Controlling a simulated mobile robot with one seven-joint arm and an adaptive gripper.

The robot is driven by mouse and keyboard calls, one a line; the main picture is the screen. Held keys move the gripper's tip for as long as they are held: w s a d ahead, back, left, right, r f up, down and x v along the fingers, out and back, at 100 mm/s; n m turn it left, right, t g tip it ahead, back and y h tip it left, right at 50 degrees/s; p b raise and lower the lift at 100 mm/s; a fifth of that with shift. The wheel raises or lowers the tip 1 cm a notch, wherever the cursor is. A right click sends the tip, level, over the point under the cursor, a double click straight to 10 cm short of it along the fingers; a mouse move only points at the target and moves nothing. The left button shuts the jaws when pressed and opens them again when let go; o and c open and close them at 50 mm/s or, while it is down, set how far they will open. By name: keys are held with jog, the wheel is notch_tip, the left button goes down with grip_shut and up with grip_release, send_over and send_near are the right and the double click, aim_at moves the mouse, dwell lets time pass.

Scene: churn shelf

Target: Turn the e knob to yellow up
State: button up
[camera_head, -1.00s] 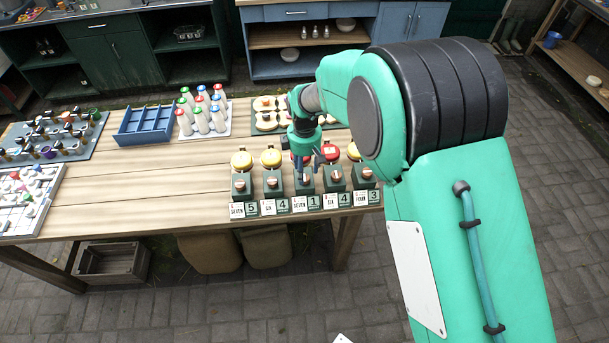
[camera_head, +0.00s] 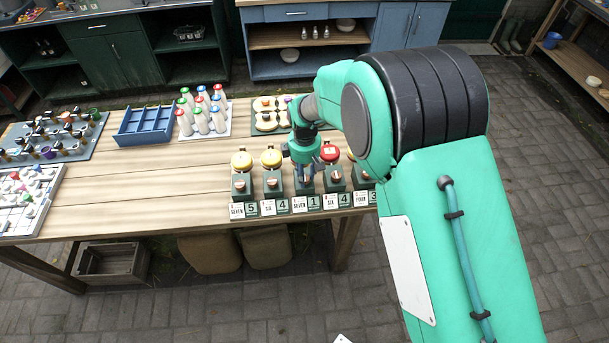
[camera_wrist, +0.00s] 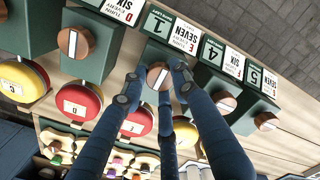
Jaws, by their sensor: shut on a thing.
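A row of green boxes stands along the table's front edge, each with a round knob, a number card and a red or yellow disc. My gripper (camera_head: 305,170) points down at the middle box (camera_head: 304,187), which is marked SEVEN and 1. In the wrist view my gripper's blue fingers (camera_wrist: 153,88) are shut on that box's brown knob (camera_wrist: 158,74), which has a white stripe. Its disc (camera_wrist: 137,123) shows red and some yellow in the wrist view, partly behind a finger. My gripper hides it in the head view.
Neighbouring knobs stand close on both sides, one left (camera_wrist: 75,42) and one right (camera_wrist: 224,101) in the wrist view. Behind the row are a board of round pieces (camera_head: 268,118), white bottles (camera_head: 202,118) and a blue tray (camera_head: 155,125). The table's left middle (camera_head: 150,180) is clear.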

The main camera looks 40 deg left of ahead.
jog(key=shift+m, duration=0.3)
jog(key=m, duration=1.2)
jog(key=shift+m, duration=0.3)
jog(key=m, duration=0.4)
jog(key=shift+m, duration=0.4)
jog(key=o, duration=1.1)
jog(key=shift+o, duration=0.2)
